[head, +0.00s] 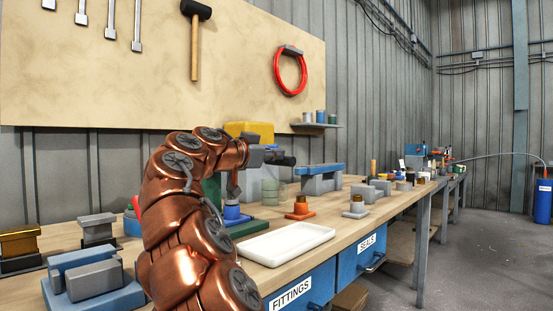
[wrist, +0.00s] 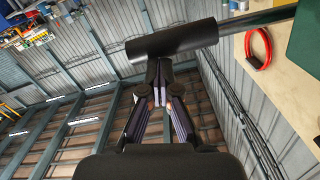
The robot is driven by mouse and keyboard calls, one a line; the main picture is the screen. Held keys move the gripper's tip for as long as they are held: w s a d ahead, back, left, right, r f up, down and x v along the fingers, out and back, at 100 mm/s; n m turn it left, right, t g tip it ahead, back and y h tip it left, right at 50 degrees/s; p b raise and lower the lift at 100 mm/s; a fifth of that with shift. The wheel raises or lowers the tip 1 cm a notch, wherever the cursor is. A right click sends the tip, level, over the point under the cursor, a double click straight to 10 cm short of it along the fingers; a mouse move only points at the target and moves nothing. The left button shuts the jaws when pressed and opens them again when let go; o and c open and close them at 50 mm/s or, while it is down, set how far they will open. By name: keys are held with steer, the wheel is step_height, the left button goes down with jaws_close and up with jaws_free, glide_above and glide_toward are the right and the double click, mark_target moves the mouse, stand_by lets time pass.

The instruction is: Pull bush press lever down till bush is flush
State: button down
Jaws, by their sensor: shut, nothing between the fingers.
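The press stands on the bench, largely hidden behind my copper arm. Its green base (head: 250,226) and a blue cup-like part (head: 232,213) under the ram show in the head view. The lever's thick black grip (wrist: 172,44) lies across the top of the wrist view, with its metal rod (wrist: 262,18) running to the right. My gripper (wrist: 160,92) is shut and empty, its tips close against the near side of the black grip. Whether they touch it, I cannot tell. In the head view my gripper (head: 268,156) is small beside the dark grip. I cannot make out the bush.
A white tray (head: 285,243) lies in front of the press. An orange-based part (head: 299,210) and a grey-based part (head: 355,208) stand to the right. Blue and grey blocks (head: 93,278) sit at the left. Drawers labelled FITTINGS (head: 295,291) and SEALS (head: 365,246) are below.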

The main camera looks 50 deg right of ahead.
steer(key=a+r+p, duration=0.1)
steer(key=a, duration=0.9)
steer(key=shift+s+r+p, duration=0.25)
steer(key=shift+s+p, duration=0.1)
steer(key=shift+s, duration=0.1)
